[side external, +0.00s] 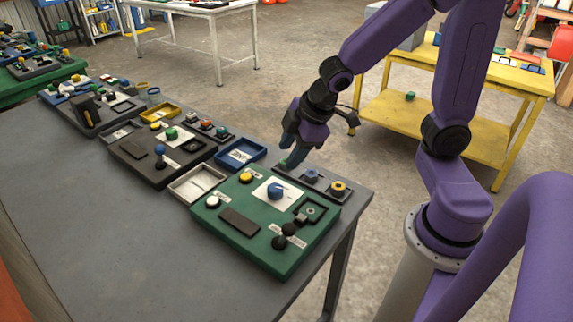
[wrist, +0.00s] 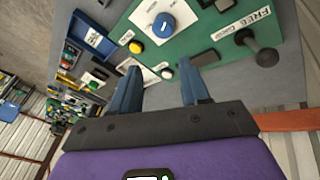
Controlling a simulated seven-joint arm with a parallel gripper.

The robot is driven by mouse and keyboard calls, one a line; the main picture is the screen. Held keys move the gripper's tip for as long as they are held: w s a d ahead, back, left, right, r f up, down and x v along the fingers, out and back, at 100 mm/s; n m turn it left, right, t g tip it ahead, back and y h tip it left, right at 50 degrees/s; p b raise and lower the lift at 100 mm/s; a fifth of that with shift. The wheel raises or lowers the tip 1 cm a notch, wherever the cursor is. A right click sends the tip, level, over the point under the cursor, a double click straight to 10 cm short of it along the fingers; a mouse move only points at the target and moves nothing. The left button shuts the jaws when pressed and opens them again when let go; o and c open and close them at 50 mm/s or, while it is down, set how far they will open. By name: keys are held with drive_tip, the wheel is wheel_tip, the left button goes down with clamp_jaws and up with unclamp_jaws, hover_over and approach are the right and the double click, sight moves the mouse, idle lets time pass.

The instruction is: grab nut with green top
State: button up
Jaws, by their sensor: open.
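Several small nut-like pieces with coloured tops sit in a small dark tray (side external: 213,135) behind the black board in the side view. One at the tray's near end has a green top (side external: 221,131); its exact shape is too small to tell. My gripper (side external: 287,163) is open, fingers down, above the far edge of the green board (side external: 232,225). In the wrist view my gripper (wrist: 160,77) is open with its two blue fingers apart, holding nothing. A nearer dark tray (side external: 323,190) holds a blue-grey piece (side external: 311,175) and a yellow nut (side external: 338,187).
The black board (side external: 150,172) carries a larger green knob (side external: 171,132) and a blue knob. The green board has a blue dial (side external: 275,191) and black knobs. A blue bin (side external: 239,153) lies between the boards. A green block (side external: 410,96) sits on the yellow table's shelf.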

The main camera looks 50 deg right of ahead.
drive_tip(key=w+d+f+t, duration=0.25)
drive_tip(key=w+d, duration=0.35)
drive_tip(key=w, duration=0.5)
drive_tip(key=w+d+f+y, duration=0.4)
drive_tip(key=d+f, duration=0.2)
drive_tip(key=d, duration=0.5)
drive_tip(key=s+d+f+t+y, duration=0.1)
drive_tip(key=s+d+f+y, duration=0.1)
drive_tip(key=s+d+y, duration=0.35)
drive_tip(key=s+d+f+t+y, duration=0.1)
drive_tip(key=s+d+f+y, duration=0.2)
drive_tip(key=s+d, duration=0.45)
drive_tip(key=shift+h, duration=0.25)
drive_tip(key=x, duration=0.5)
drive_tip(key=s+a+x, duration=0.1)
drive_tip(key=x, duration=0.5)
drive_tip(key=s+x, duration=0.1)
drive_tip(key=x, duration=0.5)
drive_tip(key=shift+a+r, duration=0.1)
drive_tip(key=shift+a, duration=0.25)
drive_tip(key=shift+c, duration=0.4)
drive_tip(key=c, duration=0.7)
